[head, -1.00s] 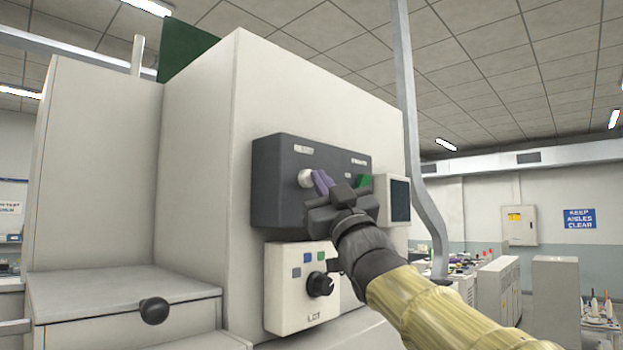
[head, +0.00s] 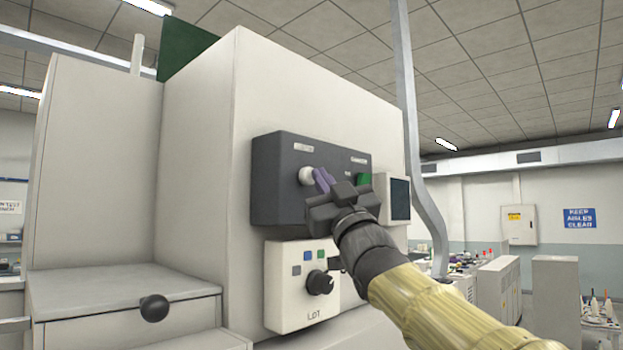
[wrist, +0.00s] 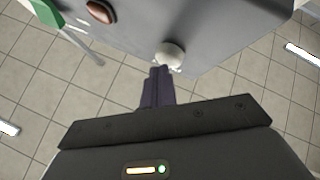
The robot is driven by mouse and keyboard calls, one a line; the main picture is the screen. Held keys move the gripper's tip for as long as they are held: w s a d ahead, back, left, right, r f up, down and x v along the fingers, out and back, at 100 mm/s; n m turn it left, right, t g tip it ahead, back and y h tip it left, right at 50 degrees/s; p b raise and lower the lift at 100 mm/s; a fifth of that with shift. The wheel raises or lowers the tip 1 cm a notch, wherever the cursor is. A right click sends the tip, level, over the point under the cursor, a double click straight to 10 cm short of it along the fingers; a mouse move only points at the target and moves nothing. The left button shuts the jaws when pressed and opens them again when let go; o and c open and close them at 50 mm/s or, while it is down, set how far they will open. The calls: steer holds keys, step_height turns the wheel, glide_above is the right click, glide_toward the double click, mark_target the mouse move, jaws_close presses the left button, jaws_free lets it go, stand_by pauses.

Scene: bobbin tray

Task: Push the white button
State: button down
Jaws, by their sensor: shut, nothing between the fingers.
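The white button (head: 306,176) is a round knob on the dark grey control panel (head: 278,208), on the side of a large off-white machine. It also shows in the wrist view (wrist: 170,55), just beyond my fingertips. My gripper (head: 322,180) has purple fingers closed together with nothing between them. In the head view its tips are close to the right of the button. In the wrist view the tips (wrist: 160,70) appear at the button's near edge; I cannot tell whether they touch it.
A green button (head: 363,181) is on the same panel, right of my gripper. A reddish-brown button (wrist: 100,11) shows in the wrist view. Below is a white box (head: 285,310) with a black knob (head: 320,284). A small screen (head: 399,199) stands at the right.

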steer(key=shift+s+d, duration=0.35)
steer(key=shift+d, duration=0.1)
steer(key=s+d+b, duration=0.1)
steer(key=d, duration=0.1)
steer(key=s+d, duration=0.2)
steer(key=shift+b, duration=0.4)
stand_by(0.3)
stand_by(0.4)
